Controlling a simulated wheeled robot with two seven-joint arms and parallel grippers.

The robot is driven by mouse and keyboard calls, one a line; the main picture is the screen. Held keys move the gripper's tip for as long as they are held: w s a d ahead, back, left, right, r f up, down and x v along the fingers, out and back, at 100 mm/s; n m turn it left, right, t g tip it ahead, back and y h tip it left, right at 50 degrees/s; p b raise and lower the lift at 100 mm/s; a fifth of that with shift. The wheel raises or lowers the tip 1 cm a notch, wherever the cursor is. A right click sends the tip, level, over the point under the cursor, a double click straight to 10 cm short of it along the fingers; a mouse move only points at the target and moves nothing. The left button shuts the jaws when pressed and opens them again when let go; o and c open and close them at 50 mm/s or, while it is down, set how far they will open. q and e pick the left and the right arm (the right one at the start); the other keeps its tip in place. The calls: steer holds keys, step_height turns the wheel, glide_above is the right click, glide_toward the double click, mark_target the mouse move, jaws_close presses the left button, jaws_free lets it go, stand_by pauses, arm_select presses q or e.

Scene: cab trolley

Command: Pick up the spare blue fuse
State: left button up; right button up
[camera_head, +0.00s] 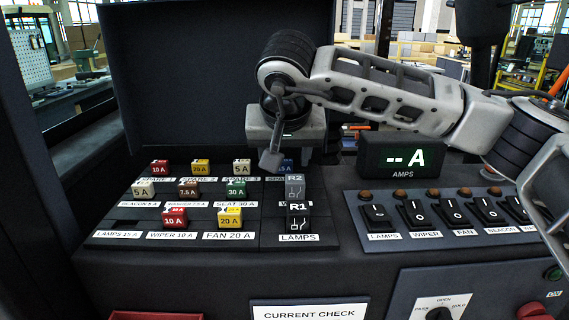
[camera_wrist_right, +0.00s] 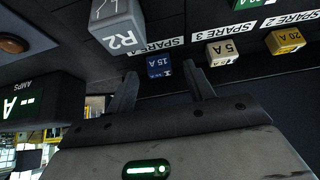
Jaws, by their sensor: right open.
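The blue 15 A fuse (camera_head: 287,166) stands at the right end of the back row of the fuse panel, partly hidden behind my right gripper (camera_head: 286,156). In the right wrist view the blue fuse (camera_wrist_right: 158,67) shows whole, upright in its slot, between and just beyond the tips of my right gripper (camera_wrist_right: 162,80). The jaws are open, with a finger to each side of the fuse and a visible gap; nothing is held. A label starting with SPARE lies beside the fuse, partly covered. My left gripper is not in view.
The grey R2 relay (camera_head: 295,186) stands close in front of the blue fuse; the R1 relay (camera_head: 298,216) is nearer. A white 5 A fuse (camera_head: 241,167) is to the left. The dark amps display (camera_head: 399,157) is to the right, and a dark upright panel (camera_head: 190,75) rises behind.

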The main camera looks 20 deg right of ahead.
steer(key=shift+w+f, duration=0.15)
steer(key=shift+f, duration=0.1)
steer(key=c, duration=1)
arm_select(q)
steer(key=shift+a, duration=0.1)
arm_select(e)
steer(key=shift+c, duration=0.2)
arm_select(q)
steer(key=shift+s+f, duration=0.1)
arm_select(e)
steer(key=shift+r, duration=0.1)
steer(key=shift+r, duration=0.25)
step_height(320, 180, up, 2)
steer(key=shift+r+b, duration=0.1)
steer(key=shift+b, duration=0.45)
arm_select(q)
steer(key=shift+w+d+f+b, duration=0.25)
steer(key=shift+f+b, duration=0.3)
steer(key=shift+b, duration=0.5)
arm_select(e)
steer(key=s+a+r, duration=0.8)
steer(key=s+r, duration=0.2)
steer(key=s, duration=0.1)
steer(key=shift+s, duration=0.25)
